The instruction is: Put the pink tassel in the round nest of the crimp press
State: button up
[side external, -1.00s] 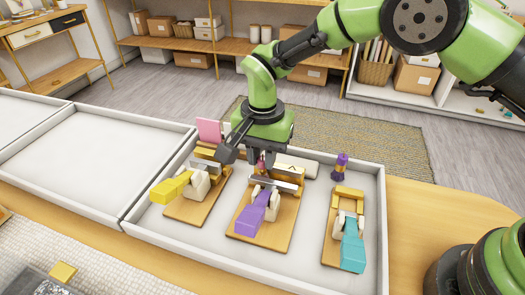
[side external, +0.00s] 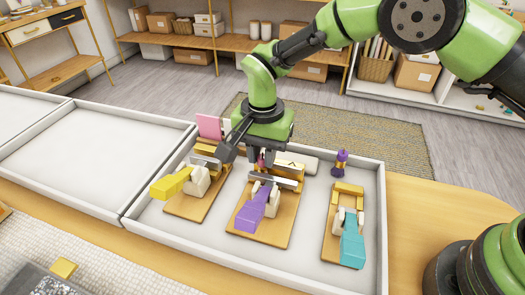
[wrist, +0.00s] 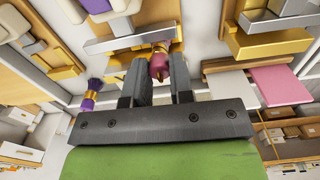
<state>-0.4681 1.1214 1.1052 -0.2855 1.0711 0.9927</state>
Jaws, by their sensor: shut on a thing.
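The pink tassel (wrist: 158,66) has a gold cap and hangs between the two dark fingers of my gripper (wrist: 157,80), which is shut on it. In the side view my gripper (side external: 262,155) is over the back of the middle crimp press (side external: 276,183), which has a wooden base and a purple lever (side external: 254,209). The pink tassel (side external: 261,160) shows only as a small patch there. In the wrist view its gold end lies close to the press's gold and silver parts (wrist: 125,42). I cannot tell whether it touches them, and the nest itself is not clearly visible.
A press with a yellow lever (side external: 171,186) stands left and one with a teal lever (side external: 351,246) stands right. A purple tassel (side external: 340,162) stands upright behind the teal one. A pink panel (side external: 209,127) stands at the back left. The white tray's wall (side external: 165,245) surrounds them.

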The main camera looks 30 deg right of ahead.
jog(key=shift+f, duration=0.25)
dwell(0.3)
jog(key=o, duration=0.9)
jog(key=shift+r, duration=0.1)
notch_tip(320, 180, up, 10)
jog(key=shift+f, duration=0.1)
